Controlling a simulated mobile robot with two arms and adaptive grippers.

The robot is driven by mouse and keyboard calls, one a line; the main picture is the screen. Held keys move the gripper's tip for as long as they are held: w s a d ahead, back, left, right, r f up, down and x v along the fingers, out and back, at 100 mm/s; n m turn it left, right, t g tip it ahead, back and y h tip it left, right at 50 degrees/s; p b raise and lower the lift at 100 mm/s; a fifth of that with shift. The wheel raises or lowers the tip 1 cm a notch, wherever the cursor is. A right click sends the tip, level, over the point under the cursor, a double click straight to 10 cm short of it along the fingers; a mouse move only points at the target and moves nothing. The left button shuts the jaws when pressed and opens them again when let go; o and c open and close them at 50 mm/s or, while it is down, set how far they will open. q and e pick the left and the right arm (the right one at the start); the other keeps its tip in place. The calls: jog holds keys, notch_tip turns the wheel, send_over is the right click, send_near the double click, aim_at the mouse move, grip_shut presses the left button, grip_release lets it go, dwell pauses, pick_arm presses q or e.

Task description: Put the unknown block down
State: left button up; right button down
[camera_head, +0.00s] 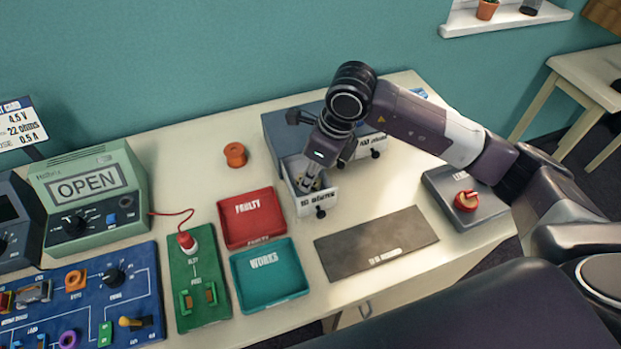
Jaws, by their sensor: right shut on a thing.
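My right gripper (309,182) reaches down into the open drawer (318,203) labelled "10 ohms", which sticks out at the front left of the grey drawer cabinet (279,130). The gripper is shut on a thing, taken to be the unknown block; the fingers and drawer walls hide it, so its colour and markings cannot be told. The red "FAULTY" tray (276,234) and the teal "WORKS" tray (299,289) lie to the left of the drawer; both look empty. My left gripper is not in view.
A grey mat (335,262) lies bare in front of the drawer. A green test board (190,318) and a meter reading "OPEN" (130,170) stand left. An orange spool (235,154) sits behind the trays. A grey box with a red knob (440,199) is right.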

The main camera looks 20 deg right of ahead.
notch_tip(320, 180, down, 2)
jog(key=shift+f, duration=0.15)
jog(key=shift+f, duration=0.1)
jog(key=c, duration=2)
grip_release()
